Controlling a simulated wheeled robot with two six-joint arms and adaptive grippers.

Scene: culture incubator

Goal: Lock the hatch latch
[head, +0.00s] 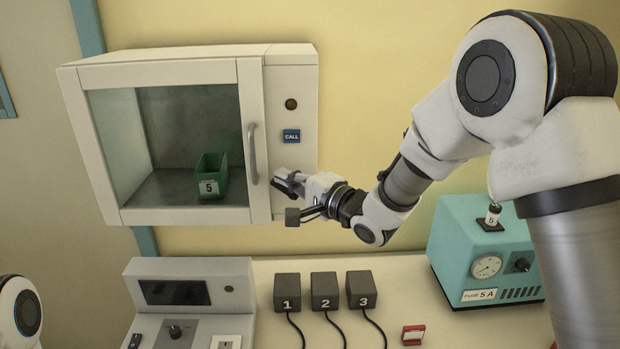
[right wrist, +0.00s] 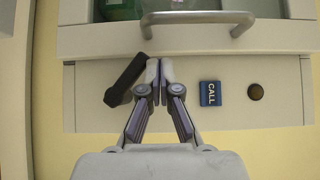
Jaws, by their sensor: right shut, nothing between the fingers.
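The hatch is the glass door (head: 243,110) of a white wall cabinet, with a grey vertical handle (head: 252,153); it appears closed. In the right wrist view the door handle (right wrist: 196,18) runs across the top. The latch is a dark bar (right wrist: 123,82) on the cabinet's side panel, lying slanted. In the head view the latch (head: 285,188) is partly hidden by my right gripper (head: 281,177). The right gripper's fingers (right wrist: 160,72) are shut and empty, right beside the latch; I cannot tell whether they touch it. My left gripper is out of view.
A blue CALL button (head: 291,136) and a dark round knob (head: 291,104) are on the same panel. A green bin (head: 210,174) stands inside the cabinet. Below are a control console (head: 190,268), numbered black boxes (head: 324,291) and a teal device (head: 487,255).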

